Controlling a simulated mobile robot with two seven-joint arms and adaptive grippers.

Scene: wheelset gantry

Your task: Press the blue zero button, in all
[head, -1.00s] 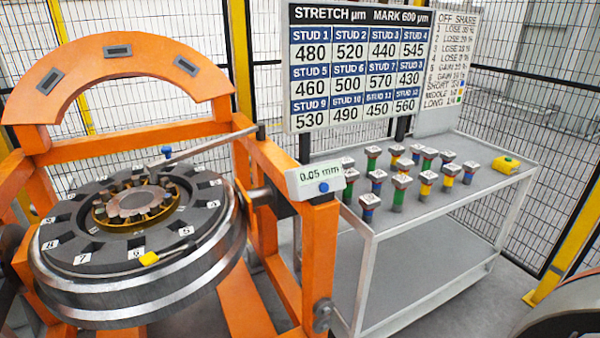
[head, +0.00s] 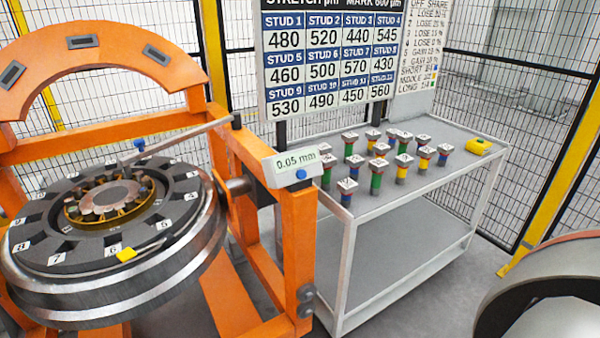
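A blue button (head: 301,174) sits on the front of a white gauge box that reads 0.05 mm (head: 296,159). The box is fixed at the top corner of the orange gantry frame. Neither of my grippers shows in the head view.
A numbered dark wheel (head: 110,240) lies in the orange frame (head: 297,250) at left. A grey cart (head: 440,185) holds several coloured studs and a yellow block (head: 478,146). A stretch board (head: 333,60) stands behind. A round metal part (head: 550,300) is at lower right.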

